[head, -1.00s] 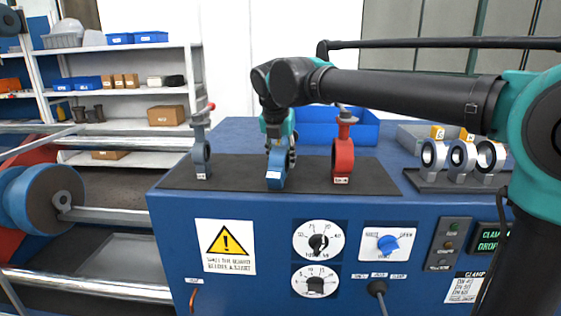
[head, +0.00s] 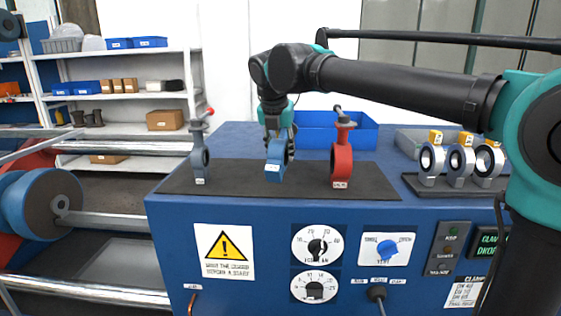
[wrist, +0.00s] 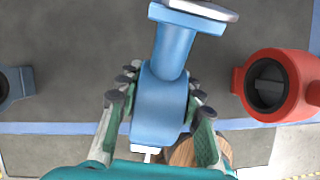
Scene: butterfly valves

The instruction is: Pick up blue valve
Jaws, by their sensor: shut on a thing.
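The blue valve (head: 276,158) is in my gripper (head: 279,146), between the grey valve and the red valve in the head view. Its lower end appears slightly above the dark mat (head: 300,187).
The grey valve (head: 200,160) stands left and the red valve (head: 342,158) right, both close by. A blue bin (head: 335,132) is behind. Several ring valves (head: 461,160) stand on a dark plate at right. The panel with knobs (head: 318,245) is in front.

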